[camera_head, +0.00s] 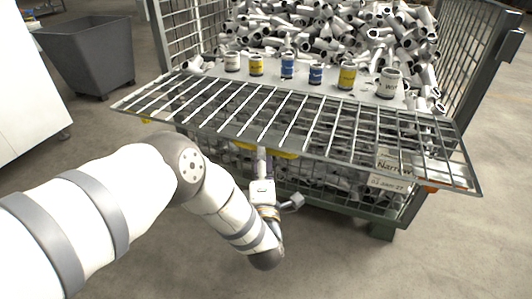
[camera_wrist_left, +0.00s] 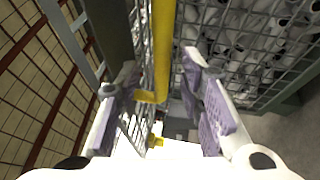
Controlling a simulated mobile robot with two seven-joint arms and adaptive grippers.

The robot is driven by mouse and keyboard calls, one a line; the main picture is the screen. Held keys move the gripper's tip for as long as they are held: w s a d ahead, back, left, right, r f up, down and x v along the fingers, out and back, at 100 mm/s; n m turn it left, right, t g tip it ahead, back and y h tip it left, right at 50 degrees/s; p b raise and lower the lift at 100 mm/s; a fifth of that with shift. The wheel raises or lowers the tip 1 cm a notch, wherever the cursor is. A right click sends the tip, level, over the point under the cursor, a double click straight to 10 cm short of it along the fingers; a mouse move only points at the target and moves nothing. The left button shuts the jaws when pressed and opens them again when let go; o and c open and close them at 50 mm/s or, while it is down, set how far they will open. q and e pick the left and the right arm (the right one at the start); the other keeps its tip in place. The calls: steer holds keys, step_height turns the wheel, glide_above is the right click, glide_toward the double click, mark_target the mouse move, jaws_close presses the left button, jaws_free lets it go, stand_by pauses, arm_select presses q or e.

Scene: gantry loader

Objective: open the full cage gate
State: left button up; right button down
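The full cage gate (camera_head: 215,105) is a grey wire-mesh panel at the front of the cage. In the head view it is swung out and lies nearly flat, sloping a little toward me. A yellow handle bar (camera_head: 284,154) shows under its mesh; it also shows in the left wrist view (camera_wrist_left: 162,45). My left gripper (camera_head: 262,165) is below the gate at this bar, its fingertips partly hidden. In the wrist view its purple-padded fingers (camera_wrist_left: 160,72) stand apart on either side of the bar, with gaps visible. My right gripper is not in view.
The cage (camera_head: 185,30) holds a heap of grey pipe-like parts (camera_head: 335,30). Several mugs and cans stand on a pale ledge (camera_head: 365,92) behind the gate. Signs (camera_head: 393,170) hang at the lower right. A dark bin (camera_head: 88,55) stands left. Floor in front is clear.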

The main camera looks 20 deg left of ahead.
mark_target(261, 131)
arm_select(q)
steer(key=shift+b+x, duration=0.4)
steer(key=shift+x, duration=1.55)
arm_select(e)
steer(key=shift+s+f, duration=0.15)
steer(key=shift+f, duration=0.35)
arm_select(q)
jaws_close()
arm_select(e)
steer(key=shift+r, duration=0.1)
